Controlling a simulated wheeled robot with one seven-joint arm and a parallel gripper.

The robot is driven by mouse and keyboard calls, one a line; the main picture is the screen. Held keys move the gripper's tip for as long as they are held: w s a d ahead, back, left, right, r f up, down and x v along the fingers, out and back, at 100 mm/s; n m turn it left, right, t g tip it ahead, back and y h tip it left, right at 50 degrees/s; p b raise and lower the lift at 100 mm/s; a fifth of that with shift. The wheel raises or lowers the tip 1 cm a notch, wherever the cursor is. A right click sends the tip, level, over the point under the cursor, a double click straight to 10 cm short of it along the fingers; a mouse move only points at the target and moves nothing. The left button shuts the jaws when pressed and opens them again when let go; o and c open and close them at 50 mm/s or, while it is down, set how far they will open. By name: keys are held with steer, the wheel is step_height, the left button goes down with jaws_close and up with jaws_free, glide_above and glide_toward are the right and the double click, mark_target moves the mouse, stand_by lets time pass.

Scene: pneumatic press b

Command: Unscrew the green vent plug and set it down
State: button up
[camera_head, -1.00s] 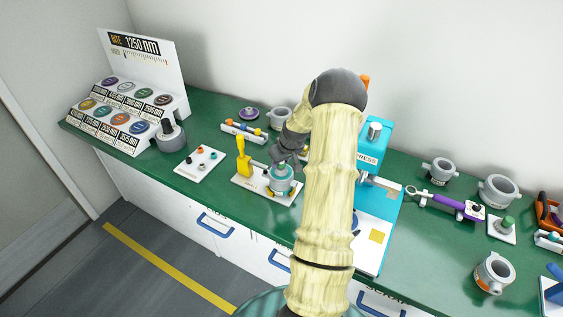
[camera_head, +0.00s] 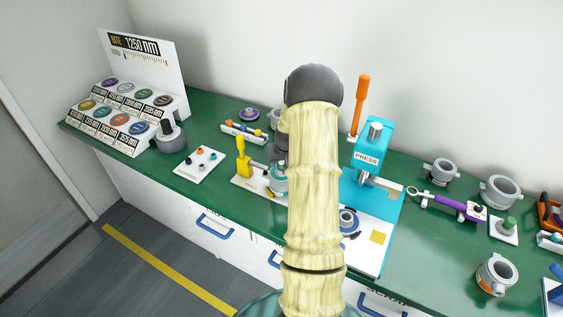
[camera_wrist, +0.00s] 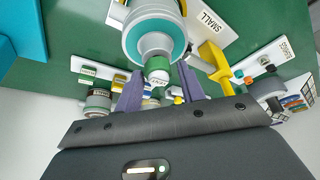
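The green vent plug (camera_wrist: 160,66) shows in the wrist view at the end of a grey neck on a round grey body with a teal ring (camera_wrist: 150,17). My gripper (camera_wrist: 160,84) is open. Its two purple fingers lie left and right of the plug's near end, with a visible gap on each side. In the head view the teal-ringed body (camera_head: 278,182) stands on a white plate (camera_head: 248,186), partly hidden by my arm. My gripper is mostly hidden behind my arm there, and the plug cannot be made out.
A yellow upright tool (camera_head: 242,160) stands close left of the teal-ringed body. The blue press (camera_head: 376,150) with its orange lever (camera_head: 361,102) stands to the right. A small white board with several knobs (camera_head: 199,161) lies left. Some green bench is bare in front.

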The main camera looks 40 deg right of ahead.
steer(key=c, duration=0.5)
steer(key=shift+n+y, duration=0.4)
steer(key=shift+n, duration=0.4)
steer(key=shift+c, duration=0.2)
steer(key=shift+d, duration=0.1)
steer(key=shift+n+y, duration=0.3)
steer(key=shift+n, duration=0.6)
steer(key=shift+p, duration=0.3)
